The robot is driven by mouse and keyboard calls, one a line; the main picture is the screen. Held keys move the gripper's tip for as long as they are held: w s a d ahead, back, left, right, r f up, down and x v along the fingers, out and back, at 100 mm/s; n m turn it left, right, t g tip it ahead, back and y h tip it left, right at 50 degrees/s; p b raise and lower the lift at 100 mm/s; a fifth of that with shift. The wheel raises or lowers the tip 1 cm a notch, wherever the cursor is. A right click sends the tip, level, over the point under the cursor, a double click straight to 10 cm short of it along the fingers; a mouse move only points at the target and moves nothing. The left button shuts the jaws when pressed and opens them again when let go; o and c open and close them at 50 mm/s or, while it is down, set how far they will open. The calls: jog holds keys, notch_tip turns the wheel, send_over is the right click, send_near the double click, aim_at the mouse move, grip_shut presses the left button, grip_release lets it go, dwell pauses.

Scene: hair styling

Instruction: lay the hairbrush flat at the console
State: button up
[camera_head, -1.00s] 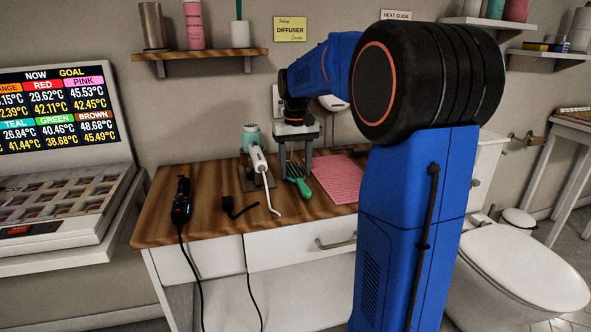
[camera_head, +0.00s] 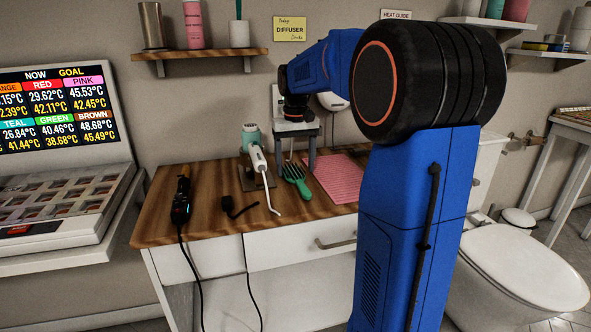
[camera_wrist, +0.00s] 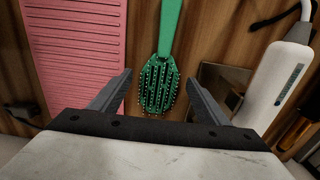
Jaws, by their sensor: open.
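The green hairbrush (camera_head: 297,179) lies on the wooden top of the console (camera_head: 220,202), between the white curling wand and the pink mat. In the wrist view the hairbrush (camera_wrist: 160,82) shows its bristle side facing up, with its handle running to the top edge. My gripper (camera_head: 298,158) is above the back of the console, pointing down, behind and over the brush. In the wrist view my gripper (camera_wrist: 158,88) is open and empty, with one finger on each side of the brush head, apart from it.
A pink ridged mat (camera_head: 338,178) lies right of the brush. A white wand (camera_head: 262,172) rests on a stand to its left. A black corded tool (camera_head: 182,202) and a small black item (camera_head: 238,209) lie further left. A shelf (camera_head: 200,54) hangs above.

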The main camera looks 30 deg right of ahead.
aim_at(296, 173)
notch_tip(296, 173, up, 11)
jog(key=s+a+f+n+t, duration=0.1)
jog(key=s+a+f, duration=0.2)
jog(key=s+a, duration=0.3)
jog(key=s+a+f+n+t, duration=0.1)
jog(key=s+a+f, duration=0.25)
jog(key=s, duration=0.55)
jog(key=s+a+f+n+t, duration=0.1)
jog(key=s+a+f, duration=0.5)
jog(key=s+f, duration=0.7)
jog(key=shift+s+a+f+t, duration=0.15)
jog(key=shift+s+f+t, duration=0.25)
jog(key=shift+s+t, duration=0.6)
